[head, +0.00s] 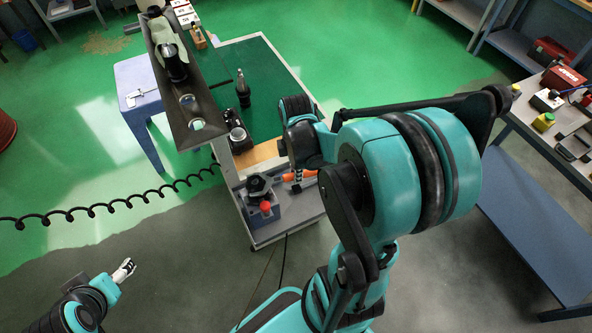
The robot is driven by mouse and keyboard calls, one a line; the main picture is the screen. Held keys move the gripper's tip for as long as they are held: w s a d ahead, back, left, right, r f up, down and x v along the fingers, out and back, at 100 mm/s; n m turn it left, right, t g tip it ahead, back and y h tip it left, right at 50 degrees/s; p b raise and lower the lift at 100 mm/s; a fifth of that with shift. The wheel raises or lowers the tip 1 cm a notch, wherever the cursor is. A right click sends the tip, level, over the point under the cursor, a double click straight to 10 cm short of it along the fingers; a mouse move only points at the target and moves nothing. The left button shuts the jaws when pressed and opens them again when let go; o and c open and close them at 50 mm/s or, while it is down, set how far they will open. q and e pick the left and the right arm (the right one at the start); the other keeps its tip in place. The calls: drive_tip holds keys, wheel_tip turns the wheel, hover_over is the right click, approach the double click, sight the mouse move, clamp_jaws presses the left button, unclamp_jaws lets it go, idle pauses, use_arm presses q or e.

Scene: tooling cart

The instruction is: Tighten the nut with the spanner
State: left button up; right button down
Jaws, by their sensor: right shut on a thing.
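My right gripper (297,184) is shut on an orange-handled tool (310,174), which I take to be the spanner. It is above the near end of the cart, right of a dark clamping fixture (258,186) with a red knob. The spanner's far end is partly hidden, and I cannot tell whether it touches the fixture. The nut cannot be made out at this size. My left gripper (124,270) is low at the lower left, away from the cart, with pale fingers; its opening is unclear.
The cart (272,78) has a green top with an upright tool holder (243,90) and a sloped metal rack (183,105) along its left side. A blue stool (138,75) with a caliper stands left. A bench (522,120) with boxes is at right. A coiled black hose (110,207) crosses the left.

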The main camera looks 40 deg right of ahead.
sight(310, 174)
drive_tip(key=shift+s+a+m, duration=0.15)
drive_tip(key=shift+s+m, duration=0.2)
drive_tip(key=shift+m, duration=0.05)
drive_tip(key=shift+s+d, duration=0.25)
drive_tip(key=shift+d, duration=0.2)
drive_tip(key=shift+s+d, duration=0.5)
drive_tip(key=shift+d, duration=0.35)
drive_tip(key=shift+s+d, duration=0.2)
drive_tip(key=shift+d, duration=0.2)
drive_tip(key=d+r+p, duration=0.1)
drive_tip(key=s+d+r+p, duration=0.1)
drive_tip(key=d+r+p, duration=0.1)
drive_tip(key=r, duration=0.1)
drive_tip(key=shift+s, duration=0.35)
idle(0.9)
